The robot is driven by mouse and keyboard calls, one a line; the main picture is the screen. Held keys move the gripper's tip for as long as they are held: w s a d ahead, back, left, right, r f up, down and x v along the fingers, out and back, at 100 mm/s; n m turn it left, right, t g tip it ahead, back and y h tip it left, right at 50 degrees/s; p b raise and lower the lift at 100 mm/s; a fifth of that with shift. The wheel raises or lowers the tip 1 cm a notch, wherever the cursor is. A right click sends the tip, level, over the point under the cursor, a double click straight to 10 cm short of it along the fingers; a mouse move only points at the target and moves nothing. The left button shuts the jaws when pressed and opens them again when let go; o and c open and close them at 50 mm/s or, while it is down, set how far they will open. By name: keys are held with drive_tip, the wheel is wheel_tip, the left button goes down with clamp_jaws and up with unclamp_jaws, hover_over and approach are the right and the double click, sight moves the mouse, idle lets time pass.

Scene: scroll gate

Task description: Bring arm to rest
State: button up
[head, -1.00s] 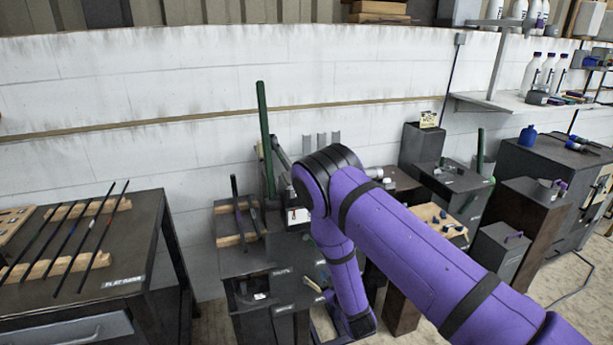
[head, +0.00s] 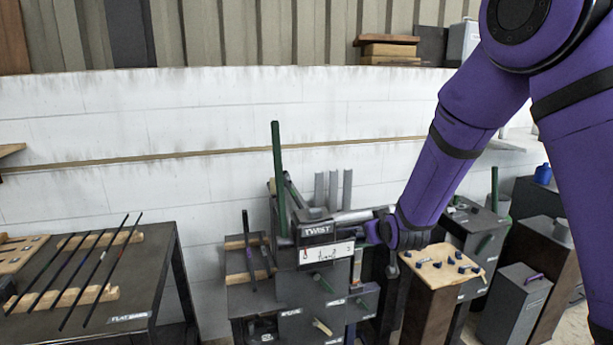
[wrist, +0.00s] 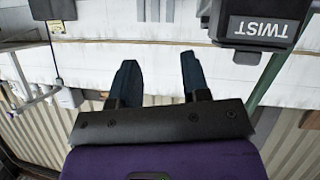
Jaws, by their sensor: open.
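My gripper (wrist: 157,75) is open and empty in the wrist view, its two dark fingers apart with the white wall behind them. In the head view my purple arm comes down from the upper right. Its wrist end is beside the dark machine with the TWIST sign (head: 317,231), just right of it. The fingers cannot be made out clearly there. The TWIST block also shows upside down in the wrist view (wrist: 262,28), to the right of the fingers and apart from them. A tall green bar (head: 278,180) stands upright at the machine.
A dark table (head: 150,260) with several thin rods stands at the left. Grey cabinets (head: 522,290) crowd the right. The white wall (head: 130,120) runs behind everything.

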drive_tip(key=s+d+r+m+g, duration=0.15)
drive_tip(key=s+d+r, duration=0.25)
drive_tip(key=s+r, duration=0.4)
drive_tip(key=s+d+r+m+g, duration=0.1)
drive_tip(key=s+d+r+g, duration=0.15)
drive_tip(key=s+r, duration=0.5)
drive_tip(key=s+d+r+g, duration=0.1)
drive_tip(key=s+d+r, duration=0.1)
drive_tip(key=s, duration=1)
drive_tip(key=s+d+r+m+g+h, duration=0.1)
drive_tip(key=s+d+r+g, duration=0.1)
drive_tip(key=s, duration=0.9)
drive_tip(key=shift+s+d+r, duration=0.4)
drive_tip(key=shift+d, duration=0.5)
